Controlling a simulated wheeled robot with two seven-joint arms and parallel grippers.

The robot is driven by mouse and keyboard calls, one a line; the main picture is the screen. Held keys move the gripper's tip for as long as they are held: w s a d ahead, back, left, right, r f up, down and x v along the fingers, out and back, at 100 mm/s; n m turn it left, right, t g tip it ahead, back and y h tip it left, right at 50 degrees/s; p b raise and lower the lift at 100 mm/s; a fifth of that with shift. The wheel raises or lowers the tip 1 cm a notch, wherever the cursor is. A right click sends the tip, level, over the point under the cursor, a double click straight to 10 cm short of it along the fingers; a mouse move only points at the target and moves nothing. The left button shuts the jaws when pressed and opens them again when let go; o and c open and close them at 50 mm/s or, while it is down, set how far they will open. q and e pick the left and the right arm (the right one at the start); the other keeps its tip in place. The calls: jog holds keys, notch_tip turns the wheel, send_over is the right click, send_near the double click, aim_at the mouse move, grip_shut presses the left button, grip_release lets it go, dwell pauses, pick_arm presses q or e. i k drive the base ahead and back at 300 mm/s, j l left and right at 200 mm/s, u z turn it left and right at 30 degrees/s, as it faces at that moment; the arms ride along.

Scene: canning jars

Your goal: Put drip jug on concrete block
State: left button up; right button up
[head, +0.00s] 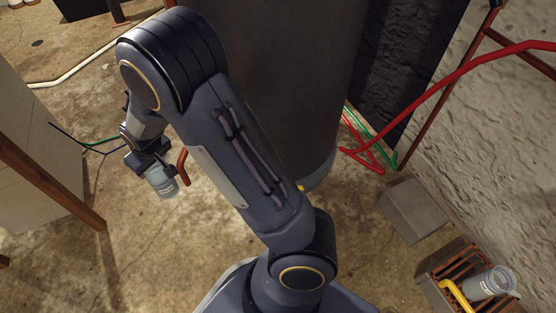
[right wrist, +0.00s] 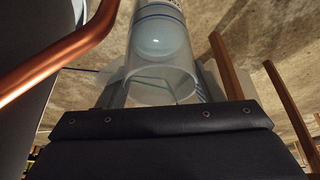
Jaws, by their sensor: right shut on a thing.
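My right gripper (head: 150,164) is at the left of the head view, above the floor, shut on a clear jug (head: 162,184). I take this to be the drip jug. In the right wrist view the jug (right wrist: 160,40) is a see-through cylinder with blue lines and a rounded, pale bluish shape inside; its open-looking end lies between the fingers. A grey concrete block (head: 412,210) stands on the floor at the right of the head view, beside the rough wall, with a bare top. The gripper is far from it. My left gripper is not in view.
A large dark cylindrical tank (head: 285,90) stands between gripper and block. A copper pipe (head: 183,166) is close beside the jug. Red pipes (head: 450,75) run near the wall. A slatted crate (head: 432,290) at lower right holds another clear vessel (head: 488,284) and a yellow pipe (head: 455,294).

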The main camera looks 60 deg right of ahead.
aim_at(415, 206)
jog(key=k+l+z, duration=0.1)
jog(key=k+z, duration=0.25)
jog(key=l+z, duration=0.25)
jog(key=z, duration=0.15)
jog(key=l+z, duration=0.3)
jog(key=z, duration=0.15)
jog(key=l+z, duration=0.55)
jog(key=z, duration=0.25)
jog(key=i, duration=0.05)
